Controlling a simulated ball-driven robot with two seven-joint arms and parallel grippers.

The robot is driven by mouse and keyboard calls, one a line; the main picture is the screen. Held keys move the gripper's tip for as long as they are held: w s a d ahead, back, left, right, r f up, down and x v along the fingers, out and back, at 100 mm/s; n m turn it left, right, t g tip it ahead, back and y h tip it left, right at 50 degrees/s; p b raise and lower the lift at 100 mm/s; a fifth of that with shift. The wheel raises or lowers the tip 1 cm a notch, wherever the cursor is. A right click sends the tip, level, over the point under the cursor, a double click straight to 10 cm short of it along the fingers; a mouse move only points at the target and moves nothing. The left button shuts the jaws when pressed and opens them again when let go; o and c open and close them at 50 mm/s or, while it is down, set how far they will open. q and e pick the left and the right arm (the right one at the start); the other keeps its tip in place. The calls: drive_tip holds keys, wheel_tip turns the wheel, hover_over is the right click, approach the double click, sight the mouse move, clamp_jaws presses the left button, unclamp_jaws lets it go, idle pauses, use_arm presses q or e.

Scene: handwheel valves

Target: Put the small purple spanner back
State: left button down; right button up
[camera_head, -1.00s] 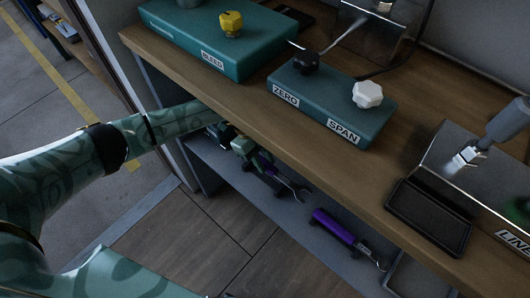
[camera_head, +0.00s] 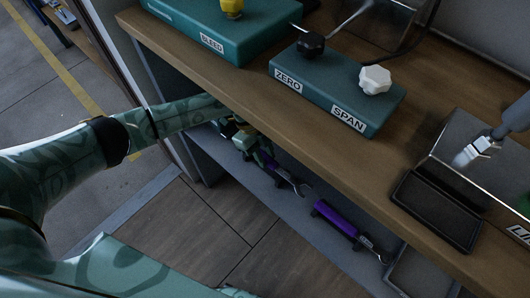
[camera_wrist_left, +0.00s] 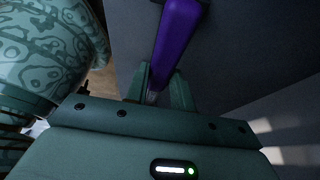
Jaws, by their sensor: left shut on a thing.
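My left gripper (camera_head: 246,141) reaches under the bench top, over the low grey shelf. It is shut on a purple-handled spanner (camera_head: 264,157), whose open fork end points toward the lower right. The wrist view shows its purple handle (camera_wrist_left: 178,35) running up from between the fingers (camera_wrist_left: 158,92). A second purple spanner (camera_head: 335,217) lies along the shelf to the right, apart from the held one, on dark supports. I cannot tell from the pictures which spanner is the smaller, nor whether the held one touches the shelf. My right gripper is not in view.
The wooden bench top (camera_head: 232,72) overhangs the shelf (camera_head: 285,208). On it are a teal ZERO and SPAN box (camera_head: 325,92) with black and white knobs, a teal BLEED box (camera_head: 190,25), and a black tray (camera_head: 436,210). An upright side panel (camera_head: 178,140) borders the shelf's left end.

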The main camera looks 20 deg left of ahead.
use_arm(q)
drive_tip(key=shift+f+b, duration=0.45)
drive_tip(key=shift+f, duration=0.55)
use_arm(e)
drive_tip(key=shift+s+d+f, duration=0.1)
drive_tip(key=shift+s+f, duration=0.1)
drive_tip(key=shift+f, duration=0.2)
use_arm(q)
drive_tip(key=c, duration=0.6)
unclamp_jaws()
drive_tip(key=shift+c, duration=0.2)
drive_tip(key=shift+r, duration=0.15)
drive_tip(key=shift+p+v, duration=1.75)
drive_tip(key=shift+v, duration=1.25)
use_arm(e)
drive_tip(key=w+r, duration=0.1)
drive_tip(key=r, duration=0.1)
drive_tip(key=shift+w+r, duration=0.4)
